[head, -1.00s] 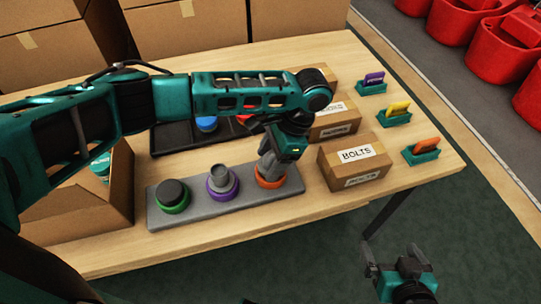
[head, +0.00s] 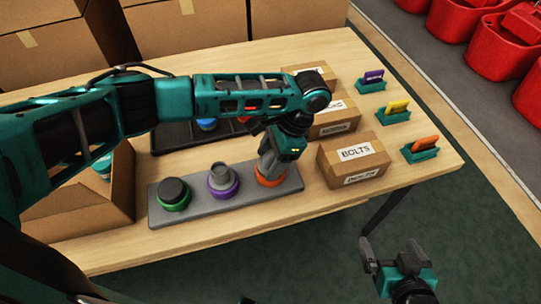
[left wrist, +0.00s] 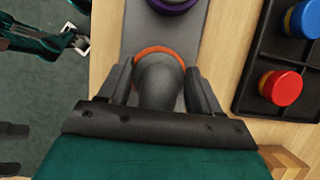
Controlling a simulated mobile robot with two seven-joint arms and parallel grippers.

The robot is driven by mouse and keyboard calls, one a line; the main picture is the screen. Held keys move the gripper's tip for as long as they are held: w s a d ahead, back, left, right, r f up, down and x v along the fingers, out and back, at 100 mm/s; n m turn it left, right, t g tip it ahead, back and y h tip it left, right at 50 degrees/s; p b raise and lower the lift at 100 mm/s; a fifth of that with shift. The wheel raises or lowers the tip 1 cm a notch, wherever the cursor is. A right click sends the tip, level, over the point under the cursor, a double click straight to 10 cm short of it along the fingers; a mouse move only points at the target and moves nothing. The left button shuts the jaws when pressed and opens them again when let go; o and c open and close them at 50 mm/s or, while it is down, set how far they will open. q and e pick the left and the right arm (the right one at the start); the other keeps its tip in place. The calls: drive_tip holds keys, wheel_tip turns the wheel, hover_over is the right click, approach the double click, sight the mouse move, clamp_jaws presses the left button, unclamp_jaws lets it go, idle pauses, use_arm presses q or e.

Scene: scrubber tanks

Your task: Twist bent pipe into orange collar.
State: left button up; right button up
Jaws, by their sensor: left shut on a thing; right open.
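The orange collar (head: 270,178) is at the right end of a grey base plate (head: 237,196). My left gripper (head: 266,168) points down over it. In the left wrist view, its two fingers are shut on a grey rounded pipe (left wrist: 160,80), which stands at the orange collar (left wrist: 158,51). The pipe's bend and how deep it sits are hidden from view. A purple collar (head: 223,190) with a grey pipe (head: 219,174) and a green collar (head: 174,203) with a dark top are to the left. My right gripper (head: 390,258) is open and empty, off the table's front edge.
A BOLTS box (head: 352,160) stands just right of the plate. A black tray (head: 170,138) with blue and red caps lies behind. An open cardboard box (head: 115,210) is at left. Coloured tags in green holders line the right edge. Bare table lies in front of the plate.

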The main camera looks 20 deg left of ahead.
idle(0.4)
use_arm(q)
drive_tip(key=shift+m+p, duration=0.4)
drive_tip(key=shift+p, duration=0.2)
drive_tip(key=shift+m+t, duration=0.3)
drive_tip(key=shift+m+p, duration=0.5)
drive_tip(key=shift+p, duration=0.3)
drive_tip(key=shift+m+t+y, duration=0.3)
